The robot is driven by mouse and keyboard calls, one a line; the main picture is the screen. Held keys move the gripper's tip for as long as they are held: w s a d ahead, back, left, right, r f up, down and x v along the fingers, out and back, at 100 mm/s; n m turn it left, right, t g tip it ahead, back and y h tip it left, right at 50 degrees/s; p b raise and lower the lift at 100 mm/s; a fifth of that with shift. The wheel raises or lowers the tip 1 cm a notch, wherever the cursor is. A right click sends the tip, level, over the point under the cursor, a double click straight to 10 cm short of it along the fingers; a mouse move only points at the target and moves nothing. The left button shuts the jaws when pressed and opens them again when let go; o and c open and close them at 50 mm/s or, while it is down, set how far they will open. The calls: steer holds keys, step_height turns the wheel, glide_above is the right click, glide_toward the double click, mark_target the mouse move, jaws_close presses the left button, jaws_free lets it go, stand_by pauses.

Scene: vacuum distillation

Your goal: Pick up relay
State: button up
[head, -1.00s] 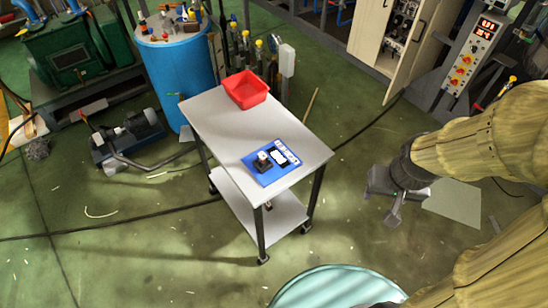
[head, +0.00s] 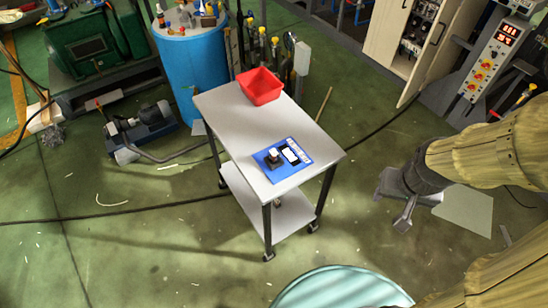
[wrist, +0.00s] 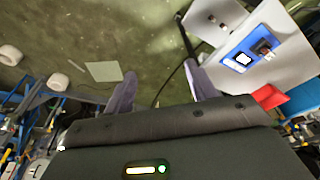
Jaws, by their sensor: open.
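A blue board (head: 272,167) lies on the front part of a grey cart top (head: 225,113). On it stand a dark block with a white top (head: 273,157) and, to its right, a small white item with black edges (head: 290,155). I cannot tell which one is the relay. In the wrist view the dark block (wrist: 262,47) and the white item (wrist: 243,59) show on the blue board at the upper right. My gripper (head: 392,209) is open and empty, off to the right of the cart and apart from it. Its two fingers (wrist: 160,88) are spread over the floor.
A red bin (head: 260,88) sits at the cart's back corner. A blue drum (head: 195,75) stands behind the cart, a pump (head: 148,125) lies to its left. An open cabinet (head: 405,45) and a control panel (head: 488,60) stand at the back right. Floor between gripper and cart is clear.

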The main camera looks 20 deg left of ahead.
steer(key=w+a+f+n+t+b, duration=0.2)
steer(key=w+a+f+n+t, duration=0.15)
steer(key=w+f, duration=0.45)
steer(key=n+t+y+b, duration=0.35)
steer(key=n+y, duration=0.35)
steer(key=y, duration=0.4)
glide_toward(277, 157)
steer(key=shift+m, duration=0.25)
steer(key=shift+b+v, duration=0.3)
steer(key=shift+v, duration=2.5)
steer(key=shift+w+f, duration=0.1)
steer(key=shift+f, duration=0.05)
steer(key=b+x, duration=0.2)
steer(key=x, duration=1)
